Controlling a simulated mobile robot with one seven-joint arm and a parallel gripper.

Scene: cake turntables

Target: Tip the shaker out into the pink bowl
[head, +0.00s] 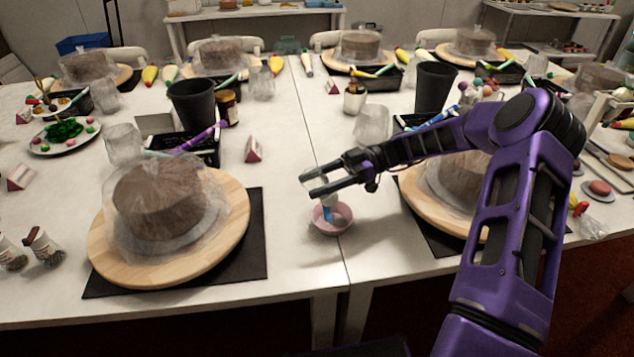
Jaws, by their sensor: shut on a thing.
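A small pink bowl (342,226) stands on the white table, near the seam between the two tabletops. My gripper (308,186) reaches in from the right and is above the bowl, a little to its left. A blue patch shows at the shaker's lower end, inside the bowl's outline. The dark fingers hide part of the shaker. Its exact tilt and the contents of the bowl are too small to tell.
A plastic-wrapped brown cake (158,198) sits on a wooden turntable (240,222) at left. Another wrapped cake (452,176) is at right, partly behind my arm. Black cups (192,103), trays and a small pink-and-white card (254,150) stand behind. The table in front of the bowl is clear.

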